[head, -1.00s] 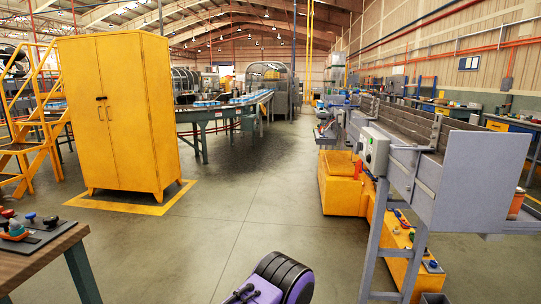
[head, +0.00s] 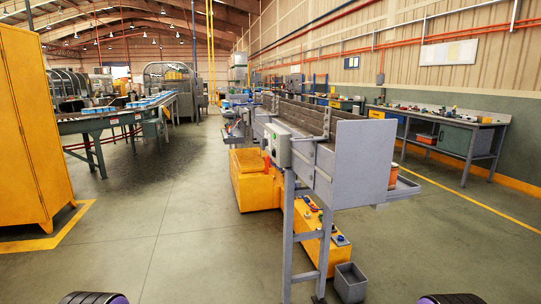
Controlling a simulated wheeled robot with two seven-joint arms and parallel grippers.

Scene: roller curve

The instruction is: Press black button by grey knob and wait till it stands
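A light grey control box (head: 277,145) is mounted on the near left side of a grey roller machine (head: 352,163). A small green spot and small dark spots show on its face. They are too small to tell which is the black button or the grey knob. The box is some way ahead, slightly right of centre. Neither gripper is in view; only purple and black parts of my arms show at the bottom edge.
A yellow cabinet (head: 38,130) stands at the left. A yellow block (head: 255,178) sits beside the machine, and a grey bin (head: 350,281) stands at its foot. A workbench (head: 443,137) lines the right wall. The floor (head: 185,230) left of the machine is clear.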

